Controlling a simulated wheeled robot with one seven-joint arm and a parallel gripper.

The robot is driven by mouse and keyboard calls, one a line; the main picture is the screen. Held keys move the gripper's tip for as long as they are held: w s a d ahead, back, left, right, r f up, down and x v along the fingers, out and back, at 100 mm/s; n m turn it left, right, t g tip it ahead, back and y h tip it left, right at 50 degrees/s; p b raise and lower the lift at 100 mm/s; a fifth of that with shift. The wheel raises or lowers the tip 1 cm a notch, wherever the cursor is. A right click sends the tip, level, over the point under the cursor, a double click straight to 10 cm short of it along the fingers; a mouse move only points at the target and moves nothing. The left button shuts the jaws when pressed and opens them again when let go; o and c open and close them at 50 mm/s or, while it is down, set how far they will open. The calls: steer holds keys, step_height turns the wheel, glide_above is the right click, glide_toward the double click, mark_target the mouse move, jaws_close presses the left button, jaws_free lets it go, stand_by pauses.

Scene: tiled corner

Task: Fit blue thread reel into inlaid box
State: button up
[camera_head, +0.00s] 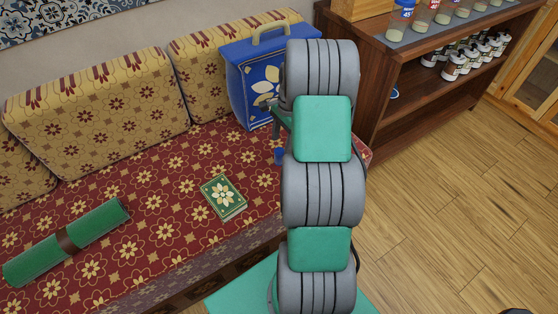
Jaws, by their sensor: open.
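A small blue item, apparently the blue thread reel (279,155), sits on the red floral seat just left of my arm. A flat green box-like thing with a cream flower on top, perhaps the inlaid box (224,197), lies on the seat to its lower left; I cannot tell whether it is a box or a book. My gripper (275,122) shows only in part at the left of my arm, above the reel and in front of the blue case. It is open and appears apart from the reel. My arm links hide the rest of it.
A blue handled case (240,78) with a cream flower stands at the back of the seat. A green roll with a brown band (66,240) lies at the left. A wooden shelf (390,130) with jars stands right. The seat between roll and green box is clear.

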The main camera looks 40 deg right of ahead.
mark_target(280, 151)
steer(key=f, duration=0.2)
steer(key=a+f+b, duration=0.1)
steer(key=f, duration=0.2)
steer(key=shift+s+a+f, duration=0.15)
steer(key=shift+c, duration=0.4)
jaws_close()
